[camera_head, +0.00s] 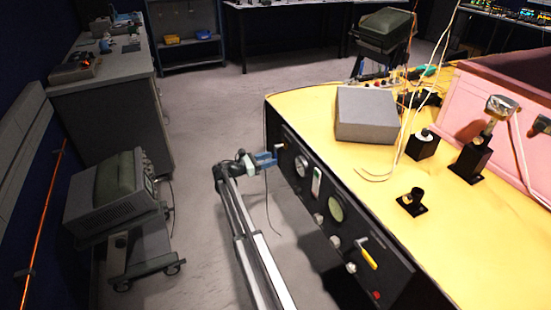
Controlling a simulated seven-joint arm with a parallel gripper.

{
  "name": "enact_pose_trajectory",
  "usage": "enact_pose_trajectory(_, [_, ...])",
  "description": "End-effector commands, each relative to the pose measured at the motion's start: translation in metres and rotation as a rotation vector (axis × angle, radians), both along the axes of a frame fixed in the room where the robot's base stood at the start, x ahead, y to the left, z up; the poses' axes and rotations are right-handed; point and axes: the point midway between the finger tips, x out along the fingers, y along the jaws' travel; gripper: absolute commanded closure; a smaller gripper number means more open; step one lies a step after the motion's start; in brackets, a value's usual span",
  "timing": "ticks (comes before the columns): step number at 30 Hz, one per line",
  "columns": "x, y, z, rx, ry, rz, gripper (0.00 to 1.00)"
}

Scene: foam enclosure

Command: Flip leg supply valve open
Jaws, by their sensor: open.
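A black control panel (322,238) runs along the front side of the yellow-topped bench. A yellow lever handle (367,257) sticks out near its right end, tilted down to the right. No label can be read, so I cannot tell for sure which control is the leg supply valve. My gripper (277,154) is at the panel's far left end, with blue parts at its wrist, pointing right toward the panel. It is open and well apart from the yellow lever. Its fingertips are small here, and I cannot tell whether they touch anything.
The panel also carries a white round gauge (301,166), a green round dial (336,208), several small knobs and a red button (376,295). A grey box (366,115) and black fittings stand on the yellow bench top (306,108). A cart with an instrument (112,187) stands left.

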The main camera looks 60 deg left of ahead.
Motion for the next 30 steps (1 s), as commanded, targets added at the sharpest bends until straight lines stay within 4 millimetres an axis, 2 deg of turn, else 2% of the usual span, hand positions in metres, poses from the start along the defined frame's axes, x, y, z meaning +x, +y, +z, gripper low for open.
enact_pose_trajectory(3, [0.016, 0.0, 0.0, 0.0, 0.0, -0.001, 0.55])
enact_pose_trajectory(9, [0.032, 0.0, 0.0, 0.0, -0.001, 0.0, 0.55])
enact_pose_trajectory(20, [0.036, 0.0, 0.0, 0.001, -0.001, 0.001, 0.55])
enact_pose_trajectory(23, [0.036, 0.0, 0.0, 0.0, 0.0, 0.001, 0.62])
enact_pose_trajectory(30, [0.036, 0.0, 0.0, 0.001, 0.0, 0.001, 0.85])
